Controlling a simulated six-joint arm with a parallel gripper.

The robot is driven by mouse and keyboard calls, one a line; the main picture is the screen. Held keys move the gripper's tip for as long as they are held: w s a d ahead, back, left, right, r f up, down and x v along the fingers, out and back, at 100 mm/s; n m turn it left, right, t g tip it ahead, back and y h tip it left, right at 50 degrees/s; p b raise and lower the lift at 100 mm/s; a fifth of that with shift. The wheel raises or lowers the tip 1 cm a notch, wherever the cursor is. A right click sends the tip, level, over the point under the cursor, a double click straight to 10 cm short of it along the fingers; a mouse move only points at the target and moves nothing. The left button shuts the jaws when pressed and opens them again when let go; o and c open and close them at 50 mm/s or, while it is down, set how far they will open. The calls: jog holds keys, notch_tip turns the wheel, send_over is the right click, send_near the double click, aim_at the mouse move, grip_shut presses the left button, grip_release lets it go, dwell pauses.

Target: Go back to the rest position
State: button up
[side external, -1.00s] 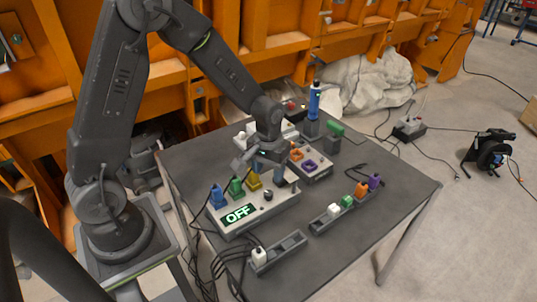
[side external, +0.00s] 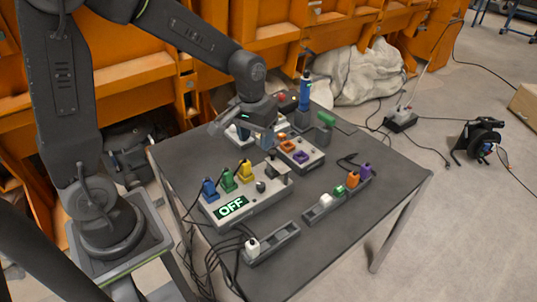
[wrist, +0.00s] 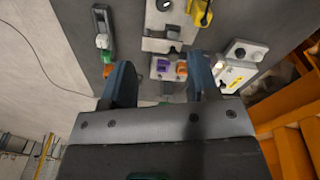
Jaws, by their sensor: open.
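My gripper (side external: 268,145) hangs above the far part of the grey table (side external: 395,178), in the air behind the control box with the lit "OFF" display (side external: 232,207). In the wrist view my gripper (wrist: 160,80) has its two fingers well apart, with nothing between them. The socket box (side external: 303,160) with an orange and a purple frame lies near it on the table. The gripper's fingertips are partly hard to make out in the side view.
Blue (side external: 209,189), green (side external: 228,181) and yellow (side external: 246,171) plugs stand on the control box. A holder strip (side external: 312,213) carries white, green, orange and purple plugs. A tall blue cylinder (side external: 304,93) stands at the back. Orange walling (side external: 130,90) rises behind the table.

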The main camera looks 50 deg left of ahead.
jog(key=s+d+r+m+t, duration=0.3)
jog(key=s+r+m+t, duration=0.1)
jog(key=s+r, duration=0.8)
jog(key=s, duration=0.3)
jog(key=shift+d+t, duration=0.2)
jog(key=shift+t, duration=0.2)
jog(key=shift+c, duration=0.4)
